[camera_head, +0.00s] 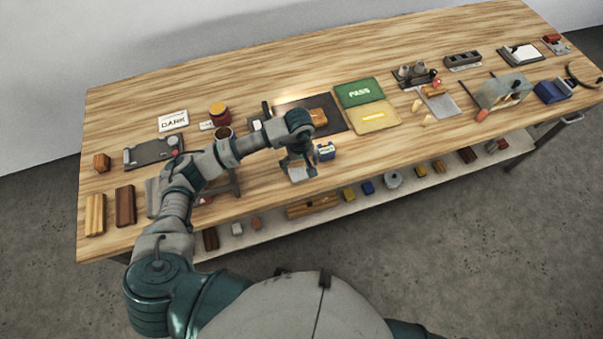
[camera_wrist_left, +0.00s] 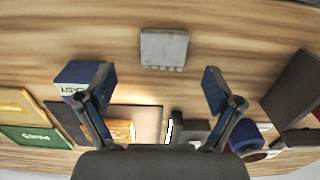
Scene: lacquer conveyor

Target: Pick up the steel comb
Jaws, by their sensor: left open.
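The steel comb (camera_wrist_left: 164,48) is a flat grey plate with short teeth along one edge. It lies flat on the wooden bench. In the head view the comb (camera_head: 298,174) is a pale patch near the front edge, partly hidden by my left gripper (camera_head: 297,160). In the left wrist view, the left gripper (camera_wrist_left: 157,88) is open and empty, its fingers spread wider than the comb. The comb lies ahead of the fingertips, between their lines and apart from both. My right gripper is not in view.
A small blue box (camera_wrist_left: 85,75) stands beside one finger; it also shows in the head view (camera_head: 325,152). Behind are a dark board (camera_head: 335,122) with an orange-brown block and green PASS (camera_head: 359,92) and yellow (camera_head: 375,117) panels. Bare wood surrounds the comb.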

